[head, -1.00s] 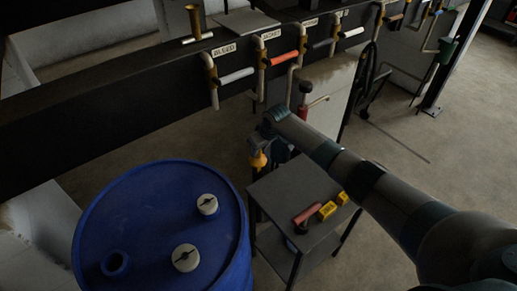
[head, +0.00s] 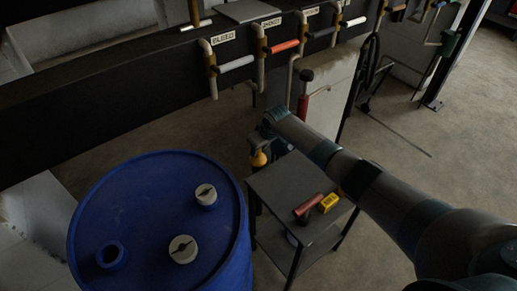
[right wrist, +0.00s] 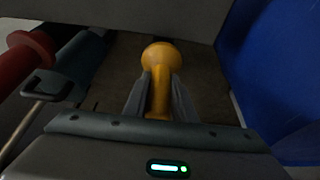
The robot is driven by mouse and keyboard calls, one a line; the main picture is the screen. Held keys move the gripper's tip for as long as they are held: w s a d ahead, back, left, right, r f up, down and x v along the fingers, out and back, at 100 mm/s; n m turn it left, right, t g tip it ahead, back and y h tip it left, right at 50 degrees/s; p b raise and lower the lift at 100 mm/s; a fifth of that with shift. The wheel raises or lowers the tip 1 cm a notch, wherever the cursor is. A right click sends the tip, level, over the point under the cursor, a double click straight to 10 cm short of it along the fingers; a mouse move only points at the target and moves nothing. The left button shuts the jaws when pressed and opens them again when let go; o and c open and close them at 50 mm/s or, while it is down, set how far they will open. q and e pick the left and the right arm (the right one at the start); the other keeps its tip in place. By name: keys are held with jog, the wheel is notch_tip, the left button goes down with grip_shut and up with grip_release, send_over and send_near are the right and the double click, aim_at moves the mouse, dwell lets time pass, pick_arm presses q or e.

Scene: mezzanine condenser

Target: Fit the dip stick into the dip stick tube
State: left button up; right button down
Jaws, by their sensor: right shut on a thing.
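My right gripper (right wrist: 160,85) is shut on a yellow-orange knob (right wrist: 158,62), which looks like the dip stick's handle. The knob has a round head and a narrower neck between the two fingers. In the head view the knob (head: 258,158) shows small below the end of my right arm, beyond the small table's left corner. Any rod below the knob is hidden. I cannot make out the dip stick tube for certain in either view. My left gripper is not in view.
A blue drum (head: 130,215) with two pale caps and an open collar stands at left. A small dark table (head: 285,185) right of it bears a red cylinder (head: 308,205) and a yellow box (head: 328,202). A black beam (head: 110,105) with labelled valve handles (head: 236,63) crosses behind.

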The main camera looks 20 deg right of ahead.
dwell(0.3)
jog(key=c, duration=1.4)
grip_release()
jog(key=b+v, duration=0.2)
jog(key=v, duration=1.5)
jog(key=shift+s+r, duration=0.1)
jog(key=shift+r, duration=0.1)
jog(key=shift+s+f, duration=0.1)
